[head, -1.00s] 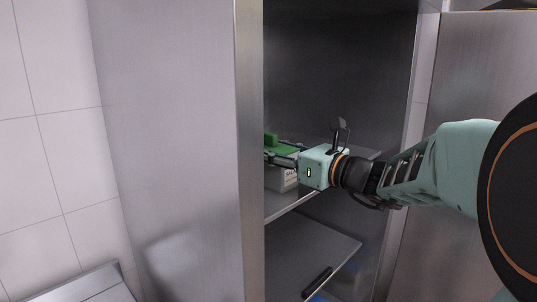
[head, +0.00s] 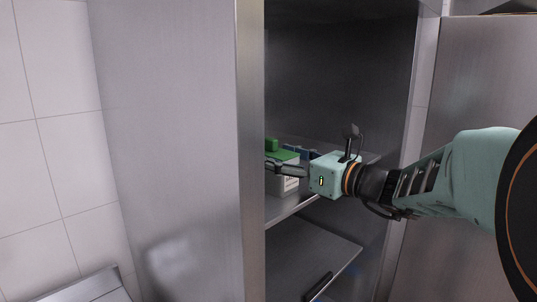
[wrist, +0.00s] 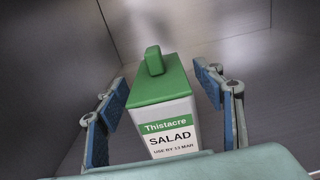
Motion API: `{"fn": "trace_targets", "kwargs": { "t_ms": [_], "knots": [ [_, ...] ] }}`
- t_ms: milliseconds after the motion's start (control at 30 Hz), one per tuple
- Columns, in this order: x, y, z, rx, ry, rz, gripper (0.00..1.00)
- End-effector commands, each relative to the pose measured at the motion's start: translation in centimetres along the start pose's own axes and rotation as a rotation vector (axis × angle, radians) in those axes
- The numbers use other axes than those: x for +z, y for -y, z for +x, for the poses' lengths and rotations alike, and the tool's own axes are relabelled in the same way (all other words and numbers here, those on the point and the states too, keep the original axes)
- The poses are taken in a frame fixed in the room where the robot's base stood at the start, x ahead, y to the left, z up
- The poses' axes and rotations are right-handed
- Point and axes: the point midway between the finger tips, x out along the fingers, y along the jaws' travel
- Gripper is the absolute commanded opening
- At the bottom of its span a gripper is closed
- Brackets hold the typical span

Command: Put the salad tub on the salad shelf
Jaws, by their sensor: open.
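The salad tub (wrist: 163,110) is white with a green lid and knob and a label reading "Thistacre SALAD". In the head view the salad tub (head: 287,170) stands on the upper visible shelf (head: 290,205) inside the steel cabinet, partly hidden by the cabinet's front edge and my gripper. My gripper (head: 285,167) reaches in from the right. In the wrist view its blue-padded fingers (wrist: 169,100) are open, one on each side of the tub, with gaps visible beside the lid. The tub's base is hidden in the wrist view.
The cabinet's left side panel and front edge (head: 248,150) stand close to the tub and fingertips. A lower shelf or drawer front (head: 310,260) with a black handle (head: 317,287) is below. The space above the tub is clear.

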Motion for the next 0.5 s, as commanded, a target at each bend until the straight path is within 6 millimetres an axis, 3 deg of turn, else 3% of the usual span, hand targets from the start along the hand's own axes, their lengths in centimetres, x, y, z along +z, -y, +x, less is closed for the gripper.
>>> {"fn": "trace_targets", "kwargs": {
  "t_ms": [100, 300, 500],
  "knots": [
    [0.1, 0.1, -2.9, -0.005, 0.0, -0.003, 0.62],
    [0.1, 0.1, -6.9, -0.004, 0.0, -0.001, 0.62],
    [0.0, 0.0, -9.0, -0.002, 0.0, -0.001, 0.62]
  ]
}}
